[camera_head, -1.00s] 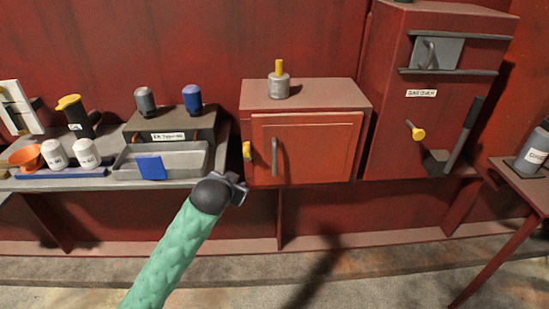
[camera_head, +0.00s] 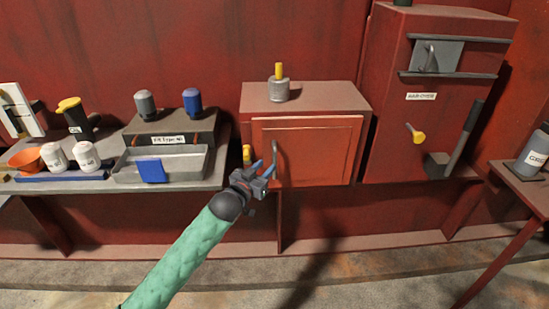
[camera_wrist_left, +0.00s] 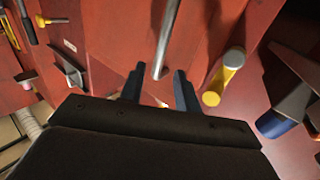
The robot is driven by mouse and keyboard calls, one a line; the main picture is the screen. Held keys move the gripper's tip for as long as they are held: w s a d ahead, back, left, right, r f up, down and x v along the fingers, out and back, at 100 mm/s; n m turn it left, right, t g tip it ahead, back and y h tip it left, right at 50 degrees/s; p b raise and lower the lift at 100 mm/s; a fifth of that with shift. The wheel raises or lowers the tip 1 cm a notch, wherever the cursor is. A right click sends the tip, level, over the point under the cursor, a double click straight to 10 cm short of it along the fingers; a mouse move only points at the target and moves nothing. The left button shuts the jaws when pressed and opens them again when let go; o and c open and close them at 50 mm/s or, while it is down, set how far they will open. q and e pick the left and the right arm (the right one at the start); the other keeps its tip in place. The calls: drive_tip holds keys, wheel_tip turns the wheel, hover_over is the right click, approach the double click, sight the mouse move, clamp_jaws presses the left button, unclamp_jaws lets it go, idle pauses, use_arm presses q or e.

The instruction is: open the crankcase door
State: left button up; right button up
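The crankcase door (camera_head: 318,153) is a red panel on the front of a red box in the middle of the head view, and it looks closed. Its grey vertical bar handle (camera_head: 275,160) is near the door's left edge. My left gripper (camera_head: 264,170) is open just in front of the handle's lower part. In the left wrist view, the handle (camera_wrist_left: 166,38) runs down between the two open fingers (camera_wrist_left: 158,88), which do not appear closed on it. A yellow knob (camera_head: 247,154) is left of the door. My right gripper is not in view.
A metal cylinder with a yellow pin (camera_head: 279,88) stands on the box. On the left, a bench holds a grey tray (camera_head: 190,165), white canisters (camera_head: 87,156) and an orange bowl (camera_head: 25,159). A taller red cabinet (camera_head: 388,120) stands at right.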

sight(274, 159)
use_arm(q)
drive_tip(key=shift+p+x, duration=0.45)
drive_tip(key=shift+x, duration=2.9)
clamp_jaws()
